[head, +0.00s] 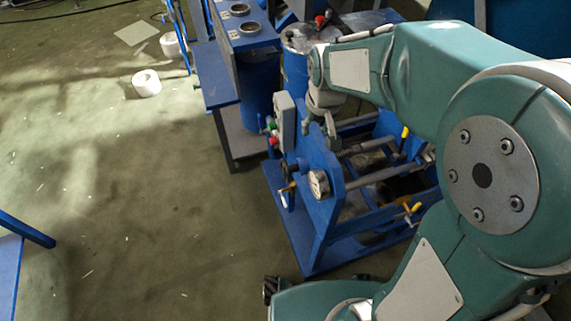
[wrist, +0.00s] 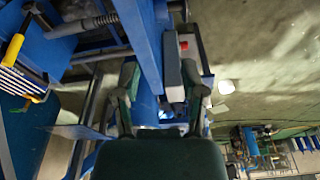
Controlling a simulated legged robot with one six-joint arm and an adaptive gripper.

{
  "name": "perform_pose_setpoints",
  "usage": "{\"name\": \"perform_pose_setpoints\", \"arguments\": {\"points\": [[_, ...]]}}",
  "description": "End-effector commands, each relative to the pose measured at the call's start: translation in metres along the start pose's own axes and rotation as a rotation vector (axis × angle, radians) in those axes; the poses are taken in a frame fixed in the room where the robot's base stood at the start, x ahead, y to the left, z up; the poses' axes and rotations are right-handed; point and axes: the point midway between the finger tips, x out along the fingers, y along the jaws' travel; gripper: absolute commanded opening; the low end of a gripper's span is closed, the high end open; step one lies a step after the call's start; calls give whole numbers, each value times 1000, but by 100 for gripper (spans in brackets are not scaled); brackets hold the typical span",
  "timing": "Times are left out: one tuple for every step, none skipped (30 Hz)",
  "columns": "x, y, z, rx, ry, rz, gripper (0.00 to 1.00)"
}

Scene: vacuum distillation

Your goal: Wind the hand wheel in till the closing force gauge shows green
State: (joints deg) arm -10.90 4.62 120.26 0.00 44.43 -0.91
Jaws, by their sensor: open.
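The closing force gauge (head: 318,183) is a round white dial on the blue end plate of the press (head: 322,215). It is too small to read a needle or colour. My gripper (head: 318,125) is above the top of the end plate, partly hidden by my wrist. In the wrist view my gripper (wrist: 161,88) has its fingers apart, with blue frame showing between them and nothing visibly held.
A grey control box (head: 285,118) with green and red buttons stands close left of my gripper; it also shows in the wrist view (wrist: 190,65). The press's rods and screw (head: 370,147) run right of the plate. The floor at left is mostly clear, with a white roll (head: 146,83).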

Motion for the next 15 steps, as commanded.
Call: {"name": "perform_pose_setpoints", "arguments": {"points": [[18, -6, -8, -16, -28, -3, 54], [28, -10, -12, -24, -40, -4, 54], [41, -14, -17, -34, -56, -6, 54], [51, -17, -21, -42, -67, -7, 54], [61, -21, -24, -50, -78, -8, 54], [75, -26, -28, -60, -94, -10, 54], [86, -29, -31, -68, -106, -10, 54], [96, -33, -33, -76, -118, -11, 54], [110, -38, -36, -86, -132, -12, 54], [120, -41, -37, -93, -142, -13, 54], [129, -44, -38, -99, -150, -13, 54], [139, -47, -39, -106, -161, -14, 54], [146, -50, -40, -112, -168, -14, 54], [152, -52, -40, -116, -174, -14, 54], [158, -54, -40, -120, -179, -14, 54]]}}
